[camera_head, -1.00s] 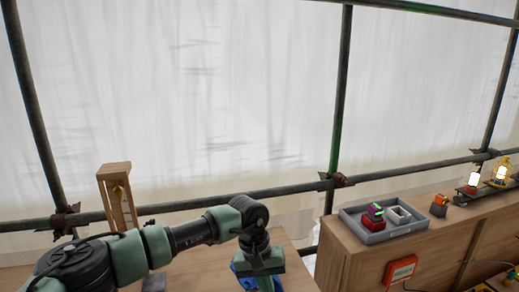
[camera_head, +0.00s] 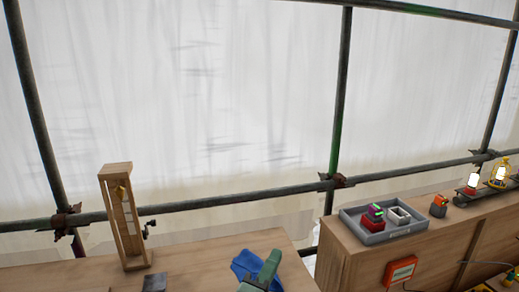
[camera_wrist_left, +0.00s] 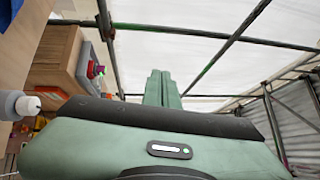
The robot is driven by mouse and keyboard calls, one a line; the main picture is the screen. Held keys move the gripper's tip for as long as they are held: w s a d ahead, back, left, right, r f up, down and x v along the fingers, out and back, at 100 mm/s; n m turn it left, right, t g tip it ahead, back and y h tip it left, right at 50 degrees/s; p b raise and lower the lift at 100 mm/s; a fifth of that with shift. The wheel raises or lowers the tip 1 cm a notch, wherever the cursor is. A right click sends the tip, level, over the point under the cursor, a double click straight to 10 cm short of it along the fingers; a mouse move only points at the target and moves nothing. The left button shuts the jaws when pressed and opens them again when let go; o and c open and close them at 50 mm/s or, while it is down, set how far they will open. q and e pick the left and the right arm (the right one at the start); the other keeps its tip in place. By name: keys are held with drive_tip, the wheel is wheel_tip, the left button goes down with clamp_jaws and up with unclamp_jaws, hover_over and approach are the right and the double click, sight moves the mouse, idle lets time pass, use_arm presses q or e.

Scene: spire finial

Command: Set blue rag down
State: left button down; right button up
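The blue rag (camera_head: 245,264) lies crumpled on the wooden table at the bottom of the head view. A green part of my left gripper (camera_head: 273,256) covers some of it; I cannot tell whether they touch. In the left wrist view the two green fingers (camera_wrist_left: 160,74) are side by side, shut, with no rag visible between them. My right gripper is not in view.
A wooden stand (camera_head: 122,215) and a small dark block (camera_head: 155,282) are on the table, left of the rag. A grey tray (camera_head: 352,222) holding small items stands on a wooden cabinet (camera_head: 345,250) at right. Bare tabletop (camera_head: 205,262) lies between block and rag.

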use_arm(q)
drive_tip(key=s+a+f+n+g+y, duration=0.3)
drive_tip(key=s+a+f+n+y, duration=0.15)
drive_tip(key=a+f+n, duration=0.35)
drive_tip(key=s+a+f+n+g+y, duration=0.35)
drive_tip(key=s+a+f+n, duration=0.25)
drive_tip(key=a+f, duration=0.3)
drive_tip(key=s+a+f+n+g, duration=0.3)
drive_tip(key=s+f+n+g, duration=0.1)
drive_tip(key=s, duration=0.5)
drive_tip(key=s+a+f+n+g, duration=0.3)
drive_tip(key=s+f+n+g, duration=0.1)
drive_tip(key=s, duration=0.5)
wheel_tip(320, 180, down, 31)
drive_tip(key=s+g+b, duration=0.1)
drive_tip(key=s+b, duration=0.1)
drive_tip(key=b, duration=0.3)
drive_tip(key=s+a+f+b, duration=0.1)
drive_tip(key=s+f+b, duration=0.1)
drive_tip(key=s+f, duration=0.6)
drive_tip(key=s+a+f+g+b, duration=0.1)
drive_tip(key=s+a+f+b, duration=0.1)
drive_tip(key=s+f, duration=0.7)
wheel_tip(320, 180, down, 5)
drive_tip(key=shift+s+a+r+m+b, duration=0.2)
drive_tip(key=shift+s+m+b, duration=0.1)
drive_tip(key=shift+b, duration=0.2)
